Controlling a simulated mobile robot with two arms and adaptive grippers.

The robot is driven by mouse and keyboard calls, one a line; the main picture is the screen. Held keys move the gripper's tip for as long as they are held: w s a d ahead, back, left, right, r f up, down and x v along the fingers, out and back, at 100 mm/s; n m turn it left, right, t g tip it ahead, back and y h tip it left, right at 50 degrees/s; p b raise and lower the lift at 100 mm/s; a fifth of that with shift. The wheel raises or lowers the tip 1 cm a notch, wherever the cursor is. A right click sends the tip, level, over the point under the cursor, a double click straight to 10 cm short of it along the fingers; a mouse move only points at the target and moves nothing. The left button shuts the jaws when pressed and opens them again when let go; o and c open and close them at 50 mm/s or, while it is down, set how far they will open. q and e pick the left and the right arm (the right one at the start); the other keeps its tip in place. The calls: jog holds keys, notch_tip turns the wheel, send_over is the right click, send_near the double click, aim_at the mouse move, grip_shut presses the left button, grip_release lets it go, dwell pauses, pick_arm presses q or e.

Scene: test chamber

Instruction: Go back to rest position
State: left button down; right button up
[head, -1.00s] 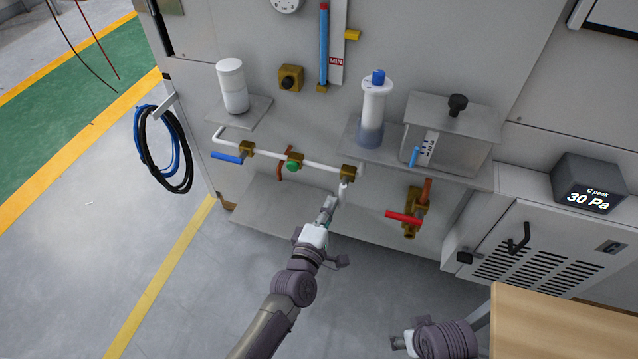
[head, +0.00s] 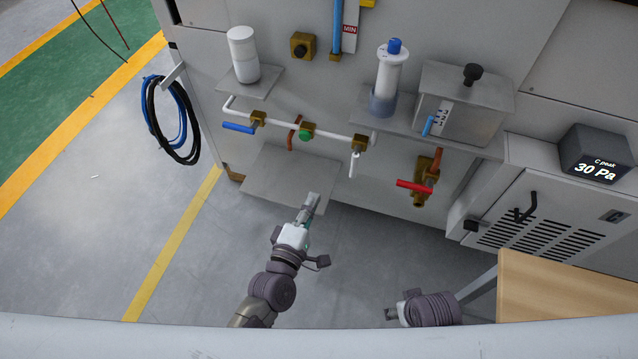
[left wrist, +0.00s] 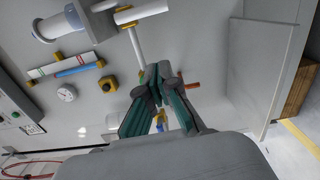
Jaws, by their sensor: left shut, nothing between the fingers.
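My left gripper (head: 311,203) is shut and empty in the head view, in front of the low grey shelf of the panel. It is below and apart from the white pipe (head: 300,130) with its blue-handled valve (head: 238,127), green-knobbed valve (head: 307,131) and white-handled valve (head: 354,163). In the left wrist view the fingers (left wrist: 160,122) of this gripper point toward the panel, with nothing between them. A part of my right arm (head: 425,309) shows at the lower right; whether its gripper is open or shut cannot be made out.
A red-handled valve (head: 415,187) sticks out of the panel on the right. Above are a white canister (head: 243,55), a blue-capped cylinder (head: 388,80) and a grey tank (head: 462,105) on shelves. A wooden tabletop (head: 565,290) is at the lower right.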

pick_arm(q)
jog(key=shift+v, duration=0.8)
pick_arm(e)
jog(key=shift+s+f, duration=0.1)
jog(key=shift+f, duration=0.25)
